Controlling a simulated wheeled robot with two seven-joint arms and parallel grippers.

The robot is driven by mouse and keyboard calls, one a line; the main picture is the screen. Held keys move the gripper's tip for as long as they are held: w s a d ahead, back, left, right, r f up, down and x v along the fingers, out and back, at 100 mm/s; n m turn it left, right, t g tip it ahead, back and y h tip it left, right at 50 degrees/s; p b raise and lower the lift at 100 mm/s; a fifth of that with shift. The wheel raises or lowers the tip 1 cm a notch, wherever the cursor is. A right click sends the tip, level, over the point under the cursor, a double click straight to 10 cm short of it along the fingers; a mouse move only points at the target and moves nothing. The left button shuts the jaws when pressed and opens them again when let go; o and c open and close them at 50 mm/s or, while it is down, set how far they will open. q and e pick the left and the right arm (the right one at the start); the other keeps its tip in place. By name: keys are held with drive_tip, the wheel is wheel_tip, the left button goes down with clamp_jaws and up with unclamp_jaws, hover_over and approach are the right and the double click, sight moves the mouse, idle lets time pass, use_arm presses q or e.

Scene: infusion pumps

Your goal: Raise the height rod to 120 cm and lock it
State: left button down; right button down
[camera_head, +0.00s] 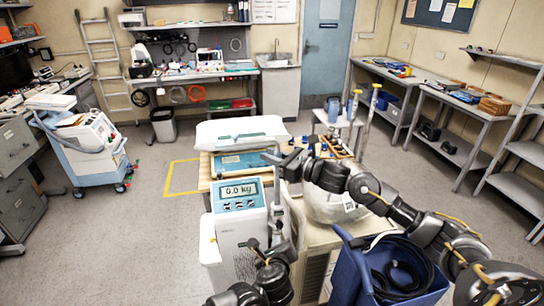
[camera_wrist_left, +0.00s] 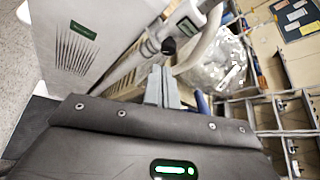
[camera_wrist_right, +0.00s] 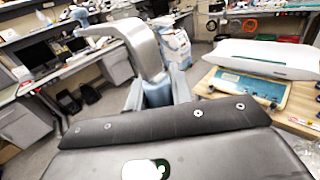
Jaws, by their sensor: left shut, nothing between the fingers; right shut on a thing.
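The scale (camera_head: 238,235) stands at the front centre with its display reading 0.0 kg. Its grey height rod (camera_head: 277,208) rises along its right side; the left wrist view shows the rod (camera_wrist_left: 128,76) slanting past a collar with a dark knob (camera_wrist_left: 168,46). My right gripper (camera_head: 284,166) is shut on the rod's top piece (camera_wrist_right: 146,52), whose flat arm (camera_wrist_right: 100,28) reaches left in the right wrist view. My left gripper (camera_wrist_left: 163,86) is shut and empty, low beside the rod and just short of the knob. I cannot read the rod's height marks.
A white baby scale (camera_head: 240,130) sits on the bench behind. A clear bag (camera_head: 330,205) lies right of the rod, and a blue bin with black cable (camera_head: 350,270) is at the front right. A white-blue cart (camera_head: 90,150) stands left. The floor between is free.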

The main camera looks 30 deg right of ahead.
sight(279, 225)
use_arm(q)
wheel_tip(279, 225, down, 5)
drive_tip(key=s+a+n, duration=0.1)
drive_tip(key=a+n, duration=0.1)
drive_tip(key=a, duration=0.1)
drive_tip(key=w+d+r+n+h, duration=0.1)
drive_tip(key=w+d+r+h, duration=0.2)
drive_tip(key=w, duration=0.4)
drive_tip(key=shift+d+r+n, duration=0.15)
drive_tip(key=shift+r+n, duration=0.15)
drive_tip(key=shift+n, duration=0.1)
drive_tip(key=shift+w, duration=0.1)
